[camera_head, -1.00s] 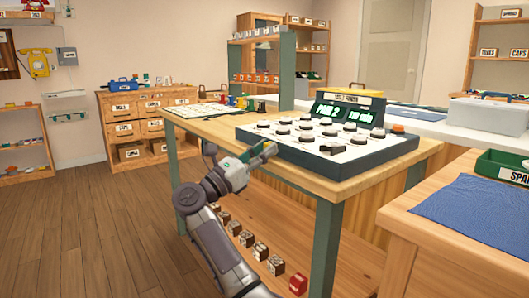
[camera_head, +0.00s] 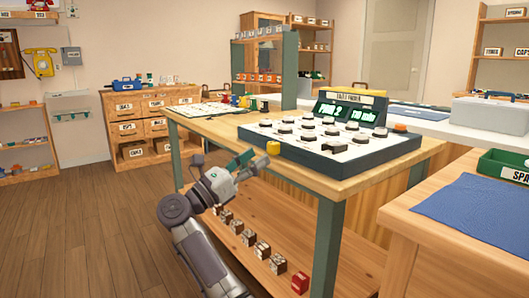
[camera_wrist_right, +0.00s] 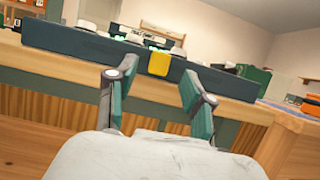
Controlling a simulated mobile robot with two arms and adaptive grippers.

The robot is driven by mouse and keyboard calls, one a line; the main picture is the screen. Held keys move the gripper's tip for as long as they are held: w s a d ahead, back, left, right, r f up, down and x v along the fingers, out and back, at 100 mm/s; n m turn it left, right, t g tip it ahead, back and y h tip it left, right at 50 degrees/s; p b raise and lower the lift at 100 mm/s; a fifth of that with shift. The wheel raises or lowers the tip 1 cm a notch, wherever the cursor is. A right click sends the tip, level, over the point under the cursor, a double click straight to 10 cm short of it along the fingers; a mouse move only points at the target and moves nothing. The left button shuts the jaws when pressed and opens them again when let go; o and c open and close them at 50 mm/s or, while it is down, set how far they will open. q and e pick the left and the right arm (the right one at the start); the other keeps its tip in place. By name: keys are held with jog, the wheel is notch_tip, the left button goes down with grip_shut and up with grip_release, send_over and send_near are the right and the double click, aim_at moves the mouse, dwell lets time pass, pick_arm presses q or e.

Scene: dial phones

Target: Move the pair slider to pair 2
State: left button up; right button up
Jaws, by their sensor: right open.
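The dark green console (camera_head: 330,155) has a white top with several round knobs and stands on the wooden workbench. The yellow pair slider (camera_head: 273,147) sits on its front face, toward the left end; it also shows in the right wrist view (camera_wrist_right: 158,62). My right gripper (camera_head: 256,162) is open and empty, in front of the bench edge and apart from the slider. In the wrist view its fingers (camera_wrist_right: 158,80) stand either side of the slider, short of it. A green-lit display (camera_head: 350,114) stands at the console's back; its text is too small to read surely.
A lower shelf (camera_head: 330,245) holds several small blocks. A second table with a blue cloth (camera_head: 475,210) and a green bin (camera_head: 505,166) stands at the right. The floor at the left is clear.

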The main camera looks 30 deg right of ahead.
jog(key=v, duration=0.7)
jog(key=shift+a, duration=0.35)
jog(key=shift+f, duration=0.1)
